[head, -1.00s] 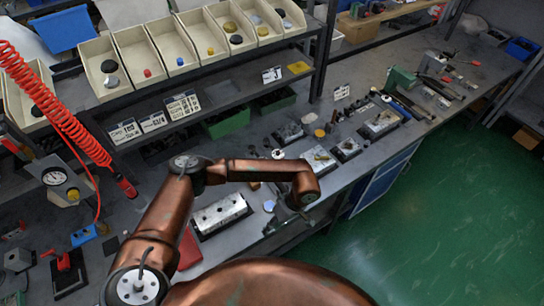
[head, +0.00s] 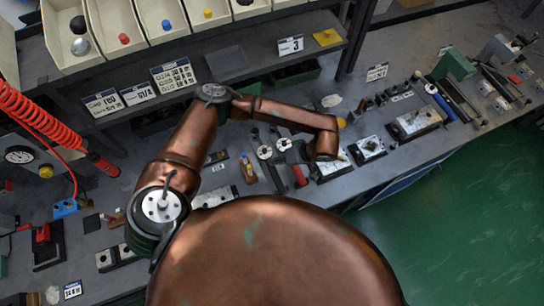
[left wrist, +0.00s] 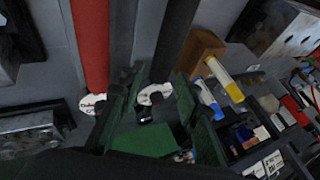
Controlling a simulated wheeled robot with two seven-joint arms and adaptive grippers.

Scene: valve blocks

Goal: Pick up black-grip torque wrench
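The black-grip torque wrench (head: 274,174) lies on the bench with its round silver head at the back. The red-grip wrench (head: 299,175) lies beside it on the right. In the left wrist view the black grip (left wrist: 176,32) runs up from its pale head, and the red grip (left wrist: 90,42) is to its left. My left gripper (left wrist: 160,78) is open, its dark green fingers on either side of the black-grip wrench's head in that view; contact cannot be told. In the head view my left fingers are hidden. My right gripper is in neither current view.
Metal valve blocks (head: 366,148) lie to the right. A shelf with bins (head: 125,30) rises behind. A red coiled hose (head: 45,125) hangs left.

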